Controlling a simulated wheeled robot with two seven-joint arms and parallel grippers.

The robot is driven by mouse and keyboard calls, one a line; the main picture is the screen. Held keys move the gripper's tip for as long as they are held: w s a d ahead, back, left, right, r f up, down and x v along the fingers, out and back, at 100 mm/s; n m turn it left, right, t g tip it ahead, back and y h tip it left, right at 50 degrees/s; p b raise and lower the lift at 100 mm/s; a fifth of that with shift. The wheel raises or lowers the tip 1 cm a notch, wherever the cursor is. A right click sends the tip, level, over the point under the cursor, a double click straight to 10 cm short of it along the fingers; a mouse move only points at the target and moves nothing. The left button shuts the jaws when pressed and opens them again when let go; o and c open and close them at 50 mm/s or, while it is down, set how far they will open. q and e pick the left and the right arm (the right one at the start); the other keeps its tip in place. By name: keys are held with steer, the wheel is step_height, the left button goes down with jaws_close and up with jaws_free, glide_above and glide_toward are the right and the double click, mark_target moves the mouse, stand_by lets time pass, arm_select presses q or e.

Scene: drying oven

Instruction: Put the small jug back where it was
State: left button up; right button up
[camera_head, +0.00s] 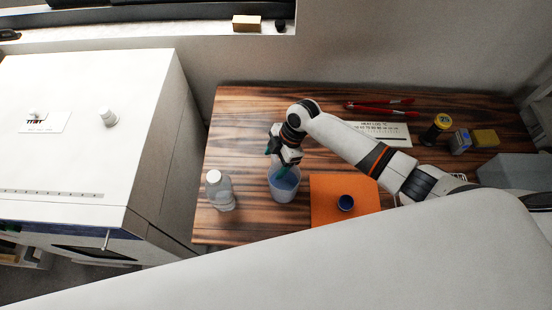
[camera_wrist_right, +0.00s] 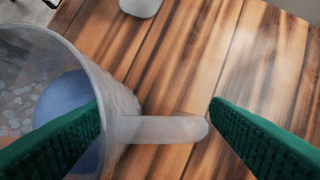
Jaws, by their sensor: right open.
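The small jug (camera_head: 284,187) is a translucent cup with something blue inside. It stands upright on the wooden table, left of the orange mat (camera_head: 325,216). My right gripper (camera_head: 279,165) is at its rim, coming down from above. In the right wrist view the jug (camera_wrist_right: 118,85) fills the left side, and its handle (camera_wrist_right: 165,129) points right between the two green fingers. The fingers of the right gripper (camera_wrist_right: 156,106) are apart. The left finger overlaps the jug's mouth; whether it is inside the jug I cannot tell. My left gripper is out of view.
A clear bottle (camera_head: 219,190) stands left of the jug, near the white oven (camera_head: 85,130). Red tools (camera_head: 380,106), a labelled card (camera_head: 385,133), a yellow-topped jar (camera_head: 437,128) and small boxes lie toward the back right.

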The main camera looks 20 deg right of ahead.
steer(key=b+v, duration=0.1)
steer(key=v, duration=1.1)
